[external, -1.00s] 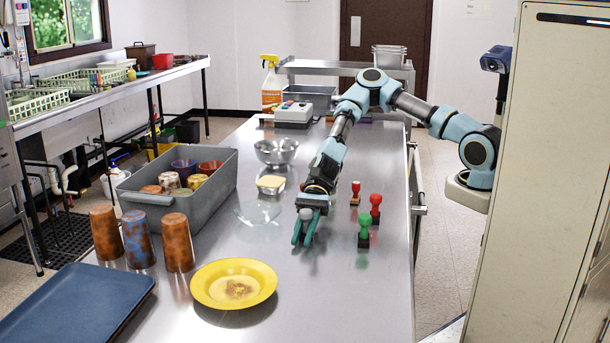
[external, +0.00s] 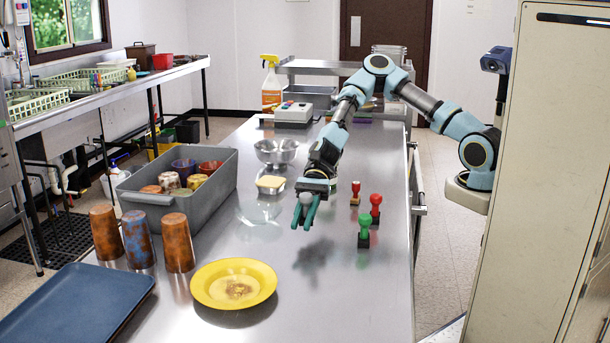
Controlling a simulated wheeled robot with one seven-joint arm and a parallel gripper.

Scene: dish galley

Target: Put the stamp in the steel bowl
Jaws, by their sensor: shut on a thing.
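My gripper (external: 303,220) is shut on a stamp (external: 306,198) and holds it above the steel table. Only the stamp's round grey knob shows clearly between the teal fingers; its lower part is hidden. A shadow lies on the table below, apart from the fingers. The steel bowl (external: 276,157) stands farther back and a little left of my gripper, beside my forearm. No contents can be made out in it.
Two red-handled stamps (external: 355,192) (external: 376,209) and a green-handled stamp (external: 364,231) stand right of my gripper. A yellow-topped tub (external: 270,189) and a clear dish (external: 258,216) lie left. A grey bin (external: 190,211), upturned cups (external: 138,240) and a yellow plate (external: 233,304) are farther left and front.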

